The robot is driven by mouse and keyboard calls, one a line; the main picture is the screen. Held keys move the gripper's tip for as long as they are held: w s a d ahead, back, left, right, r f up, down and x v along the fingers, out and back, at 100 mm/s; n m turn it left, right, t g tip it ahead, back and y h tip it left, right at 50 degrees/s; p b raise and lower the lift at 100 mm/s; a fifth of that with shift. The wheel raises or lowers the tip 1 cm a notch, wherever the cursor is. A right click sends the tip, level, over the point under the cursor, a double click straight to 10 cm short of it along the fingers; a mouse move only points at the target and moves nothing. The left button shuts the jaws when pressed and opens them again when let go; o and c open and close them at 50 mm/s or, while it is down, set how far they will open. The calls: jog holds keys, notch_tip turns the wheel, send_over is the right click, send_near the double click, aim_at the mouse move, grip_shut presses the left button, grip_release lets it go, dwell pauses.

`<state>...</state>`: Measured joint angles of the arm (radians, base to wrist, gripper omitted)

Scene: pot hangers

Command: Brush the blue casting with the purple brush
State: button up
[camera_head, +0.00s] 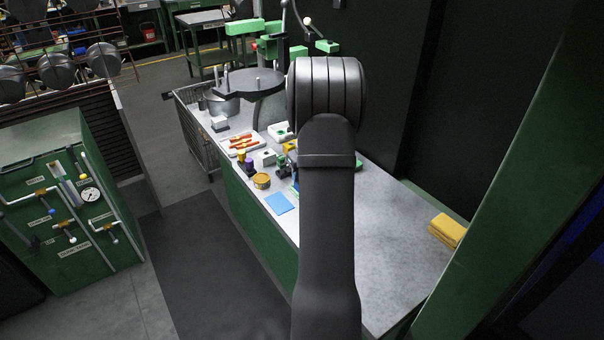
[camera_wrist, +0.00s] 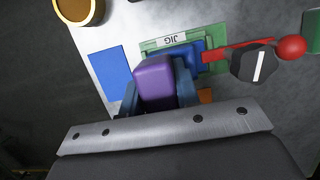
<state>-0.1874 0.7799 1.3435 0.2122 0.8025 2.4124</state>
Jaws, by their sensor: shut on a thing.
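In the wrist view, my gripper (camera_wrist: 157,92) is shut on the purple brush (camera_wrist: 155,80), its two blue-grey fingers on either side of the block-shaped purple handle. The bristles are hidden below the handle. The blue casting (camera_wrist: 188,57) sits in a green jig (camera_wrist: 153,45) labelled "JIG", just beyond and partly behind the brush. I cannot tell whether the brush touches the casting. In the head view, my arm covers most of the gripper, the jig and the casting.
A black knob (camera_wrist: 254,63) and red lever ball (camera_wrist: 292,47) stand right of the jig. A blue flat square (camera_head: 279,203) and a yellow-rimmed round container (camera_head: 262,181) lie left. A red-and-white tray (camera_head: 240,145) is farther back. Yellow cloths (camera_head: 447,229) lie at right; the near bench is clear.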

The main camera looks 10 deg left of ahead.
jog(key=shift+w+a, duration=1)
jog(key=shift+w, duration=0.05)
jog(key=s+d, duration=0.3)
jog(key=shift+s+d, duration=0.2)
jog(key=w+a, duration=0.3)
jog(key=shift+w+a, duration=0.2)
jog(key=shift+a, duration=0.05)
notch_tip(320, 180, up, 8)
jog(key=shift+r, duration=0.15)
jog(key=shift+d, duration=0.1)
